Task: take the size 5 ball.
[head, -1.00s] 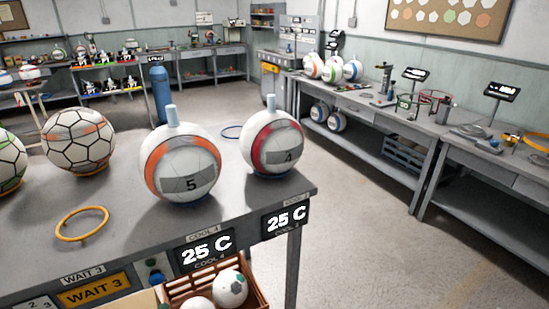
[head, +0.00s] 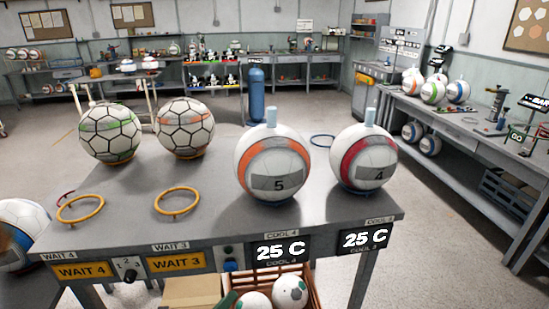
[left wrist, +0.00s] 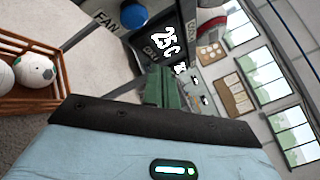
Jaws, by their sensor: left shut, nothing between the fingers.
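The size 5 ball (head: 273,160) is white with an orange ring and a grey patch marked 5. It rests on the table at the COOL 4 place, with a pale blue cylinder on top. A ball marked 4 (head: 368,158), with a red ring, sits to its right. My left gripper shows as a small green piece at the lower edge of the head view (head: 228,299), below the table front and beside the crate. In the left wrist view its green fingers (left wrist: 170,90) are together and empty, near a 25 C display. My right gripper is not in view.
Two patterned balls, green-marked (head: 110,133) and orange-marked (head: 185,127), sit at the table's left. Orange rings (head: 80,208) (head: 177,201) lie in front of them. A wooden crate (head: 317,290) with balls stands below the front edge. Bare tabletop (head: 228,222) lies left of the size 5 ball.

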